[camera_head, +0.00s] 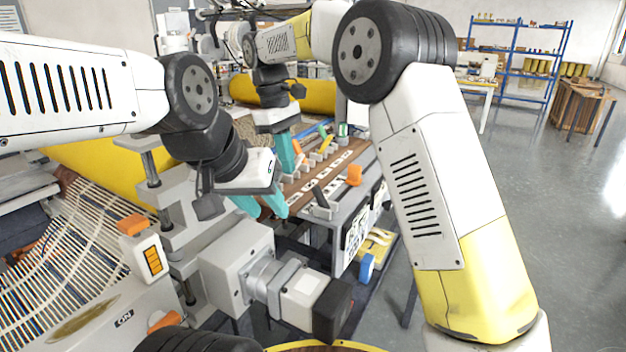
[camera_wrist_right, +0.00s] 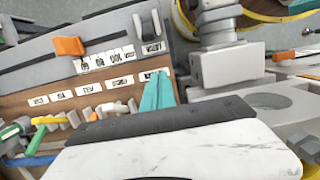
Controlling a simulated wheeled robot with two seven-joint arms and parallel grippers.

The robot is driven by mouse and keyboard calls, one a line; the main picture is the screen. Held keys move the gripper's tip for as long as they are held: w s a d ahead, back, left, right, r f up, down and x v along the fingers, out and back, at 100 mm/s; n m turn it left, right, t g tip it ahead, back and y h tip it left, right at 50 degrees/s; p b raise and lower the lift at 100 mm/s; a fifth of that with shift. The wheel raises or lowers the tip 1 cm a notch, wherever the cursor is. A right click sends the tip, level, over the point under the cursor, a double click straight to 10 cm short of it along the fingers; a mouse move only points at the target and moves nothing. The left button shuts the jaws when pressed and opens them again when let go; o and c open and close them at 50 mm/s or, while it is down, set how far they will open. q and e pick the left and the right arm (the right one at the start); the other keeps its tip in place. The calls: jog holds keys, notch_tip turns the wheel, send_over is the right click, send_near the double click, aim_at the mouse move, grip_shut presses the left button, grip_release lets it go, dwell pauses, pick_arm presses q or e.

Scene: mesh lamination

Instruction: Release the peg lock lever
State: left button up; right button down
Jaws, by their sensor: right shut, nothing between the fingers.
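A brown board (camera_head: 303,187) with white labels lies on the grey bench; it also shows in the right wrist view (camera_wrist_right: 25,92). A row of short grey pegs or levers (camera_wrist_right: 108,110) stands along it, with an orange piece (camera_wrist_right: 93,116) among them. I cannot tell which part is the peg lock lever. My right gripper (camera_head: 287,168), teal and shut on nothing, points down at the row; its fingertips (camera_wrist_right: 160,74) reach over the labels in the wrist view. My left gripper (camera_head: 264,212) is lower, its teal fingers apart and empty, near the board's near end.
An orange handle (camera_head: 354,174) sits at the bench's right edge, with a dark lever (camera_head: 320,196) nearby. A grey machine block (camera_head: 236,262) stands in front. A control box with an orange panel (camera_head: 152,260) and mesh rolls are at left. Open floor lies at right.

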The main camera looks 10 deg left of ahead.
send_over(306, 209)
jog(key=w+a, duration=0.2)
jog(key=a, duration=0.1)
jog(key=f, duration=0.6)
jog(key=shift+s+a, duration=0.2)
jog(key=shift+s, duration=0.05)
jog(key=shift+s+d+r, duration=0.1)
jog(key=shift+d, duration=0.25)
jog(key=shift+s+d+r, duration=0.3)
jog(key=shift+d+r, duration=0.1)
jog(key=shift+d, duration=0.25)
jog(key=shift+s+d+r, duration=0.25)
jog(key=shift+d+r, duration=0.1)
jog(key=shift+d, duration=0.25)
jog(key=shift+r, duration=0.1)
